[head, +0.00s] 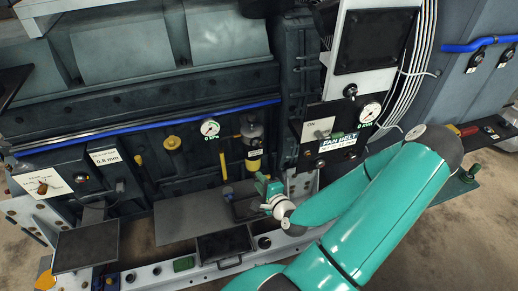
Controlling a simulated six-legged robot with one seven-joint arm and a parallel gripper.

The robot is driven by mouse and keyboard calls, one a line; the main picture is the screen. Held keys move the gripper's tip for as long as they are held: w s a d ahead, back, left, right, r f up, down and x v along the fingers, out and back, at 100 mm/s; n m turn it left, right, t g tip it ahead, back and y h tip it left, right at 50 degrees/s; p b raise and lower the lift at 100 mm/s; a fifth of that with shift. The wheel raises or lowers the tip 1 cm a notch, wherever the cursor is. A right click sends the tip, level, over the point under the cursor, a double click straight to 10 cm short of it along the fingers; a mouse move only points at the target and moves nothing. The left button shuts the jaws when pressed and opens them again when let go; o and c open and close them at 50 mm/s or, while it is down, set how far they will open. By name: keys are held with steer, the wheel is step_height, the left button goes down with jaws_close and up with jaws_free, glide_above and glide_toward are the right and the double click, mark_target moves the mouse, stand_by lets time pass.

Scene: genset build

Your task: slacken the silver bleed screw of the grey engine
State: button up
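The grey engine (95,125) fills the left and middle of the head view, a dark grey block with a blue pipe along its side. I cannot pick out the silver bleed screw; it is too small or hidden. My teal arm comes from the lower right and bends back left. My gripper (250,196) is just below the canister, above the grey ledge. Its fingers are too small and dark to tell if they are open or shut.
A pressure gauge (210,128) is left of the canister. Dark trays (224,244) and a white perforated rail (165,271) lie in front. White cables run down at upper right.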

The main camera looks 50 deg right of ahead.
mark_target(257, 144)
step_height(257, 144, up, 3)
steer(key=s+d+m+t+h, duration=0.1)
steer(key=s+d+m+h, duration=0.15)
steer(key=m+h, duration=0.2)
steer(key=shift+m+y, duration=0.25)
steer(key=shift+m, duration=0.1)
steer(key=x, duration=1.4)
steer(key=shift+f, duration=0.1)
jaws_close()
